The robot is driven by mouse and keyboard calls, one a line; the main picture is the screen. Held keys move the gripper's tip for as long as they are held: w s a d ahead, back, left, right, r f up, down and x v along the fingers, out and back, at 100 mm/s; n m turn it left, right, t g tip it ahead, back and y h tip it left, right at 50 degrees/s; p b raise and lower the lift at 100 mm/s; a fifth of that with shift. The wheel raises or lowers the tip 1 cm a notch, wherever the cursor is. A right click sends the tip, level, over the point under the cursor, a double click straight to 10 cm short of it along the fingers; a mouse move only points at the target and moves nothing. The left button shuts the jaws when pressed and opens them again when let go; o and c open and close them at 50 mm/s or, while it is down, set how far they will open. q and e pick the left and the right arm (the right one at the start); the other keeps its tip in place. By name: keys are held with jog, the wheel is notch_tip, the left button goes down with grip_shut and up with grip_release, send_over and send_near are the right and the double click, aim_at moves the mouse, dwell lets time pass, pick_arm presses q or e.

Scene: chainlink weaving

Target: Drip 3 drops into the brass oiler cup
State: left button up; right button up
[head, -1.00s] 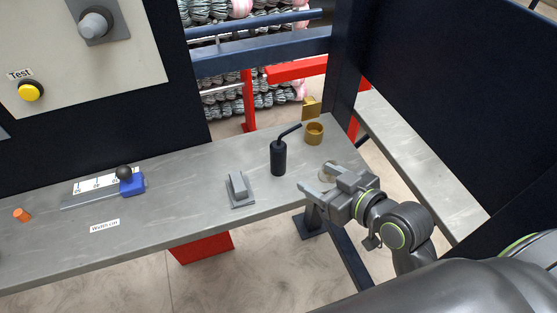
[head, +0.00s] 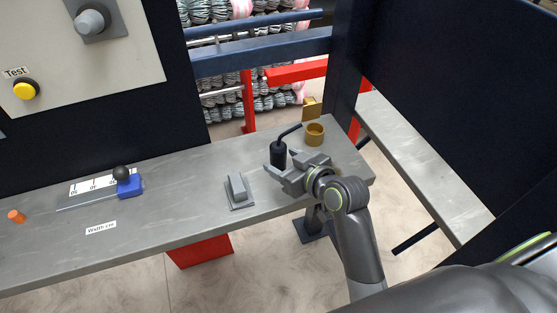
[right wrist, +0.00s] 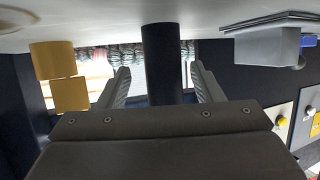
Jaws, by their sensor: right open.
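The black oil can (head: 279,153) with its angled spout stands upright on the grey bench. My right gripper (head: 281,164) is open and level with the can's body. In the right wrist view the can's dark body (right wrist: 162,60) shows between the two spread fingers (right wrist: 163,88), with a gap on each side. The brass oiler cup (head: 315,134) stands to the right of and behind the can, its top open. A brass flap (head: 312,109) stands upright behind it. The cup (right wrist: 53,60) also shows in the right wrist view. My left gripper is out of view.
A grey pedal-like block (head: 238,190) sits on the bench left of the can. Further left are a blue slider (head: 130,187) with a black knob and an orange piece (head: 16,216). A dark upright post (head: 344,75) stands behind the cup.

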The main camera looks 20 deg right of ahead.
aim_at(274, 158)
jog(key=shift+p+x, duration=0.35)
jog(key=shift+x, duration=1.75)
jog(key=shift+s+a+f, duration=0.1)
jog(key=shift+s+a, duration=0.05)
jog(key=shift+s, duration=0.05)
jog(key=shift+c, duration=0.4)
jog(key=c, duration=1.1)
jog(key=shift+o, duration=0.2)
notch_tip(274, 158, up, 10)
jog(key=shift+r, duration=0.1)
jog(key=shift+w, duration=0.1)
